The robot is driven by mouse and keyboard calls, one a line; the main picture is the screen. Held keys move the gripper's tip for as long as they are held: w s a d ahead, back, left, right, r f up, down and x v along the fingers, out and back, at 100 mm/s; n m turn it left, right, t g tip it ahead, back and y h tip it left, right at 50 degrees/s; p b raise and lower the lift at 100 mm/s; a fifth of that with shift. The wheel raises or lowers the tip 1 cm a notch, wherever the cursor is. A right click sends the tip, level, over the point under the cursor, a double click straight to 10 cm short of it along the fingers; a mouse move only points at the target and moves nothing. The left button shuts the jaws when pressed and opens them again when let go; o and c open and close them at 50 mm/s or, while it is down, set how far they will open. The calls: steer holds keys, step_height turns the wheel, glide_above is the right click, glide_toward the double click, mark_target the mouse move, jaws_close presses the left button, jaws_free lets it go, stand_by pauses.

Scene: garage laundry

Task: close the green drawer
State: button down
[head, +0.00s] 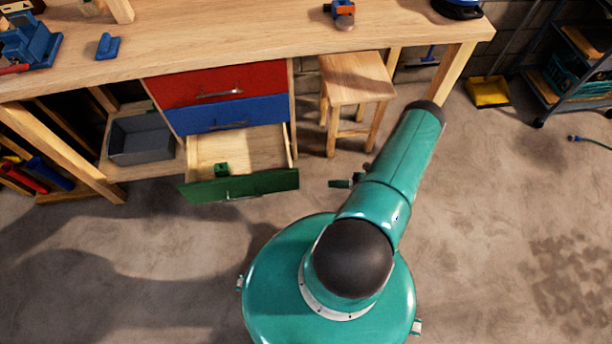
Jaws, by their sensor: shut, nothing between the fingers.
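The green drawer (240,186) is the lowest in the stack under the workbench. It is pulled out, and its pale wooden inside shows. A small green object (221,169) lies in it near the front panel. The drawer's handle is on the front face, seen steeply from above. My gripper (335,183) shows as a small dark end beside my arm, shut and empty. In the picture it is right of the drawer front, with a gap of floor between them. My arm hides much of the wrist.
The red drawer (218,85) and blue drawer (232,114) above are shut. A wooden stool (357,80) stands right of the stack, and a grey bin (140,139) sits on a shelf to the left. The floor before the drawer is clear.

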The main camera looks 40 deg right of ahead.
steer(key=w+a+f+m, duration=0.1)
steer(key=w+a, duration=0.4)
steer(key=w, duration=0.4)
steer(key=shift+w+a+f+t, duration=0.2)
steer(key=shift+w+a+t, duration=0.1)
steer(key=shift+a+t, duration=0.1)
steer(key=shift+w+d, duration=0.15)
